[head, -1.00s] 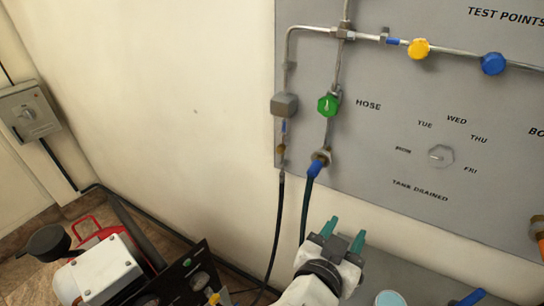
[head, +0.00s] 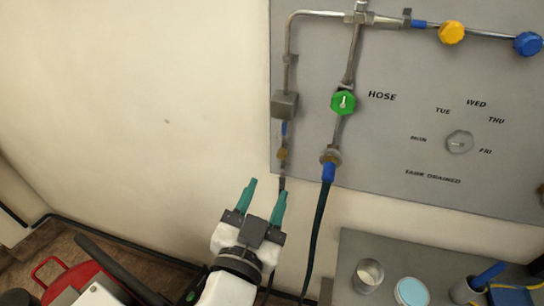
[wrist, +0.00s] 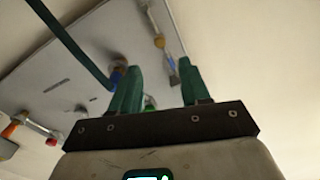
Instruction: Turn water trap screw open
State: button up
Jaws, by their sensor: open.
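A grey block (head: 285,104) sits on the left pipe of the wall panel. Below it are a short blue section and a small brass-coloured fitting (head: 283,153), which looks like the water trap screw; no label confirms this. The fitting also shows in the wrist view (wrist: 159,41), above the gap between the fingers. My gripper (head: 266,190) has two green fingers spread apart, with nothing between them. In the head view it is below and slightly left of the fitting, and looks apart from it. The fingers (wrist: 158,66) also show in the wrist view.
A green knob (head: 343,102) and a blue-ended hose (head: 327,172) are right of the fitting. Yellow (head: 452,32) and blue (head: 527,43) knobs are at the upper right. A grey table (head: 360,245) with cups stands at lower right. The wall at left is bare.

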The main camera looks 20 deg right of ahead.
aim_at(280, 157)
jog(key=p+x, duration=0.2)
jog(key=x, duration=0.7)
jog(key=shift+w+p, duration=0.1)
jog(key=shift+p, duration=0.25)
grip_shut()
